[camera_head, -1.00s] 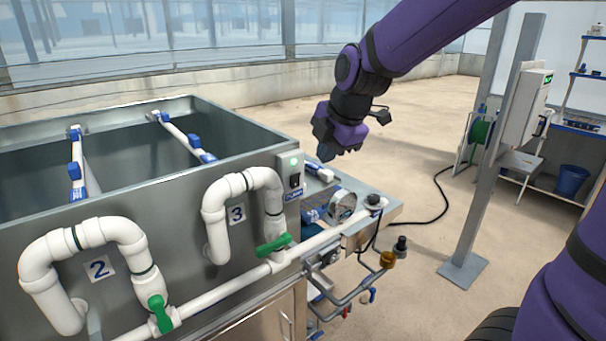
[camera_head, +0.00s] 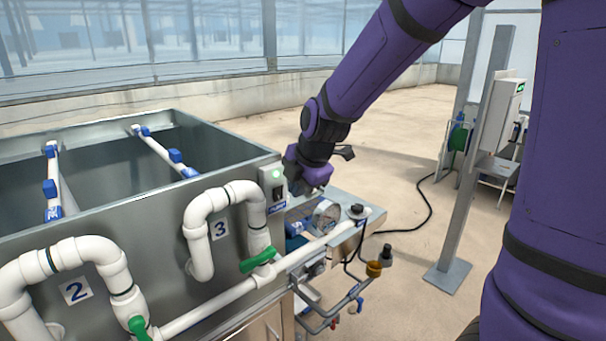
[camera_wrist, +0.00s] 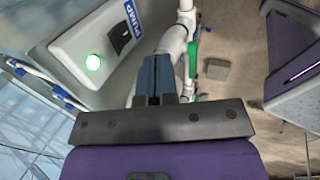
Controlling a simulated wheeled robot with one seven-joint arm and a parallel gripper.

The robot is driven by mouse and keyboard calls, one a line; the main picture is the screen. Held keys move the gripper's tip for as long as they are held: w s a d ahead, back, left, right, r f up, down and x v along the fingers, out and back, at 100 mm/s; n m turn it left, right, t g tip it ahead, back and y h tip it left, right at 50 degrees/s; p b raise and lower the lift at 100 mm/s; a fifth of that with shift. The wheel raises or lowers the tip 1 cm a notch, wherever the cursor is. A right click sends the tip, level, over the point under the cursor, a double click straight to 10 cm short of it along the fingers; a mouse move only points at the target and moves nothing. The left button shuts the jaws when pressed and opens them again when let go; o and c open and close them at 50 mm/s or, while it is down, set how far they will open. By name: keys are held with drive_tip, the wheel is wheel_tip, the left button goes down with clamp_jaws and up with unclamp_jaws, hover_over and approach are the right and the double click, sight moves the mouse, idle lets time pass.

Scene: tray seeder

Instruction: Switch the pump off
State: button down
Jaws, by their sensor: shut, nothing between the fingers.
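The pump switch box (camera_head: 272,188) is a small grey box at the right end of the tank wall. It has a lit green lamp, a dark rocker switch (camera_head: 277,194) and a blue label below. My gripper (camera_head: 291,190) is close to the right of the box. In the wrist view its fingers (camera_wrist: 155,78) are together and empty, beside the box; I cannot tell whether they touch it.
White pipes with green valve handles (camera_head: 258,260) run along the tank front (camera_head: 160,235). A pump (camera_head: 325,215) and plumbing sit on a shelf below my gripper.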

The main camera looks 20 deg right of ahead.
sight(278, 192)
drive_tip(key=shift+w+a+f, duration=0.25)
drive_tip(key=shift+w+f, duration=0.1)
drive_tip(key=shift+w, duration=0.5)
drive_tip(key=shift+w+a+f, duration=0.3)
drive_tip(key=shift+w+f, duration=0.1)
drive_tip(key=shift+w, duration=0.4)
drive_tip(key=shift+w+a+f, duration=0.25)
drive_tip(key=shift+w+f, duration=0.1)
drive_tip(key=shift+w, duration=0.5)
drive_tip(key=shift+w, duration=0.1)
drive_tip(key=shift+w+a+r, duration=0.1)
drive_tip(key=shift+w, duration=0.15)
drive_tip(key=shift+r, duration=0.8)
drive_tip(key=shift+s, duration=0.1)
